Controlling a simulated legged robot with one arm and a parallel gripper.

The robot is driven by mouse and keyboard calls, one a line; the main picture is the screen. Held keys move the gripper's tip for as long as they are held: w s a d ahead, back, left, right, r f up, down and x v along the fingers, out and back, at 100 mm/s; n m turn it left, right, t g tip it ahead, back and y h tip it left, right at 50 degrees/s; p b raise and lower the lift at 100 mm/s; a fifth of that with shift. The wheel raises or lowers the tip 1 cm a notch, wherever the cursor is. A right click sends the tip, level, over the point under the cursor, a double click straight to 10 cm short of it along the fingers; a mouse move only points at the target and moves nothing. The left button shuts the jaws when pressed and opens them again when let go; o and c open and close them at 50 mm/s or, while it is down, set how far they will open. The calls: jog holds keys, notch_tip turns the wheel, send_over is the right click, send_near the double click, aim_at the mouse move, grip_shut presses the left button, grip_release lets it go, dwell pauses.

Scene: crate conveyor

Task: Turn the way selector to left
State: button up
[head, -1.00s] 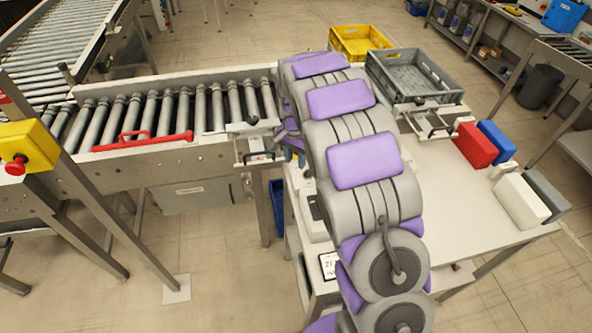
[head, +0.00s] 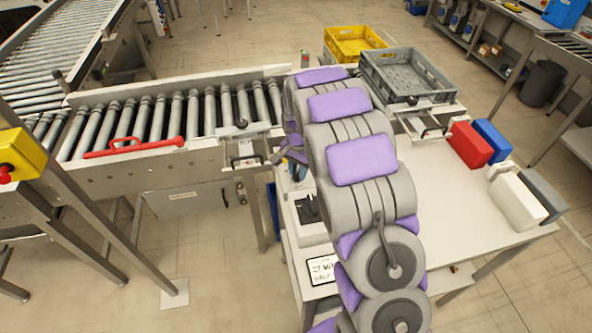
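I cannot tell for sure which part is the way selector. A long red handle (head: 134,147) lies along the near side of the roller conveyor (head: 186,166). A small plate with a dark knob (head: 240,190) sits on the conveyor's front, near its right end. A dark-topped lever (head: 57,78) stands at the conveyor's far left corner. My gripper (head: 287,153) is at the far end of my purple and grey arm, just right of the conveyor's end. It is mostly hidden by the arm and its fingers are not clear. I see nothing held.
A white table (head: 400,240) on the right bears red (head: 470,145), blue (head: 495,140), white and grey blocks. A grey crate (head: 410,98) and a yellow crate (head: 352,32) stand behind. A yellow box with a red button (head: 22,153) is at left. Floor is free below the conveyor.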

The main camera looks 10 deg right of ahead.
jog(key=shift+d, duration=0.35)
jog(key=shift+c, duration=1.5)
jog(key=shift+w+a, duration=0.1)
jog(key=shift+a, duration=0.15)
grip_shut()
jog(key=shift+a, duration=0.45)
jog(key=shift+d, duration=0.1)
